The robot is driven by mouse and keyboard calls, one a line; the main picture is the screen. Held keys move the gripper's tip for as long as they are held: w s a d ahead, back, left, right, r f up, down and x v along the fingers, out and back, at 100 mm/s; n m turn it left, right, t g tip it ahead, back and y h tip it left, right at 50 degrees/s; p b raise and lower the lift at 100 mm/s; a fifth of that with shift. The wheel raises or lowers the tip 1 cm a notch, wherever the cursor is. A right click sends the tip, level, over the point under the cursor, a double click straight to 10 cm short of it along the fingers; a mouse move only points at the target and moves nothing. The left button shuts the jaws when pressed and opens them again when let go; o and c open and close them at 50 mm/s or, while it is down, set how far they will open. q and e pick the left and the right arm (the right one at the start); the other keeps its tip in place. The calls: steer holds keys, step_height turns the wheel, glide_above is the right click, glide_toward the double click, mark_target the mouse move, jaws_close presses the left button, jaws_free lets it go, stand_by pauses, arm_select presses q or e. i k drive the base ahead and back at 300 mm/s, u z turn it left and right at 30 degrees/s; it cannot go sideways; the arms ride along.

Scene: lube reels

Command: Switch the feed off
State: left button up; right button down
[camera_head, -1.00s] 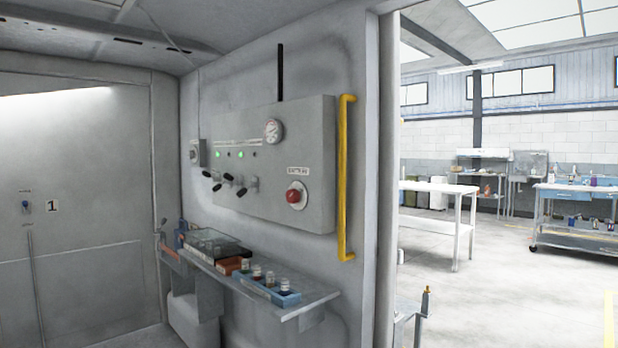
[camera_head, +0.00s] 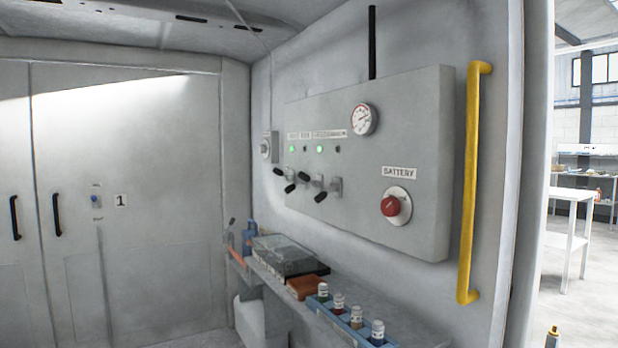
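A grey control panel (camera_head: 420,150) is mounted on the wall. It carries a row of small lamps under a label strip, and two of them glow green, one at the left (camera_head: 292,149) and one in the middle (camera_head: 320,149). Below are several black-handled levers (camera_head: 320,197), set at differing angles. A red rotary knob (camera_head: 390,206) sits under a "BATTERY" label (camera_head: 400,171). A round gauge (camera_head: 364,119) is at the top. The lamp label is too small to read clearly, so I cannot tell which control is the feed. Neither gripper is in view.
A shelf (camera_head: 300,312) below the panel holds a clear-lidded case (camera_head: 290,254), an orange box (camera_head: 303,287) and a blue tray (camera_head: 350,330) with bottles. A yellow grab rail (camera_head: 470,180) stands right of the panel. A small grey wall box (camera_head: 268,146) is left of it.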

mark_target(304, 176)
steer(key=u, duration=0.95)
steer(key=i, duration=2.6)
steer(key=z, duration=2.75)
